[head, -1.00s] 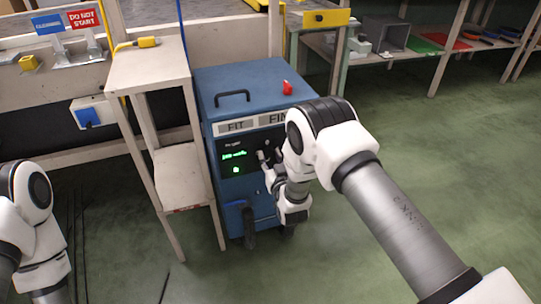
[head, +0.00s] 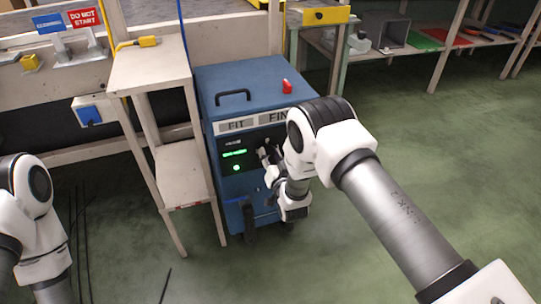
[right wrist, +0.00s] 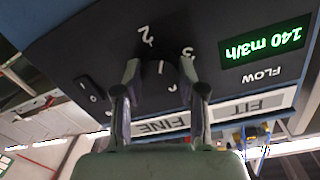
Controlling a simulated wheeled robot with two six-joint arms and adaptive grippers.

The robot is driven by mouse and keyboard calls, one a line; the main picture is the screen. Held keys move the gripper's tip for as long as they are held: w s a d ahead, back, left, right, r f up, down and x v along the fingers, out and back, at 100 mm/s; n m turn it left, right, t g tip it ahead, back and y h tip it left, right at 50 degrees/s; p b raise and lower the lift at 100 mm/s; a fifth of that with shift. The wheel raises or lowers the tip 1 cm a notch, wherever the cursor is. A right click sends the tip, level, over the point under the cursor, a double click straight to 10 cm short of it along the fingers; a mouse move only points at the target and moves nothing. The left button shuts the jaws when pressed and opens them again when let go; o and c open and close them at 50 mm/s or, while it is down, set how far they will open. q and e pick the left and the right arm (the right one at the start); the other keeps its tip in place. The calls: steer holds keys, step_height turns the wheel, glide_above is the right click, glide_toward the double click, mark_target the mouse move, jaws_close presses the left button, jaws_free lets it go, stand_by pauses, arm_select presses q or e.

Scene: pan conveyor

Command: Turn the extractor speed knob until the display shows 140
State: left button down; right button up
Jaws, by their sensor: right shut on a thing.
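The extractor is a blue cabinet (head: 262,82) with a black front panel. Its green display (right wrist: 264,45) reads 140 m3/h, upside down in the right wrist view; in the head view the lit display (head: 234,154) is too small to read. My right gripper (right wrist: 160,76) is shut on the dark speed knob (right wrist: 160,84), one finger on each side; numerals are printed around it. In the head view my right gripper (head: 265,154) is at the panel, right of the display, and the knob is hidden. My left arm shows at the left edge, its gripper out of view.
A black switch (right wrist: 93,95) sits beside the knob on the panel. A red object (head: 287,87) and a black handle (head: 233,97) are on the cabinet top. A wooden stand (head: 150,70) is close on the left. Floor to the right is clear.

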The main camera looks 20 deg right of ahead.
steer(key=o, duration=1.1)
steer(key=shift+o, duration=0.2)
steer(key=s, duration=1.2)
steer(key=shift+a+r, duration=0.15)
steer(key=shift+r, duration=0.05)
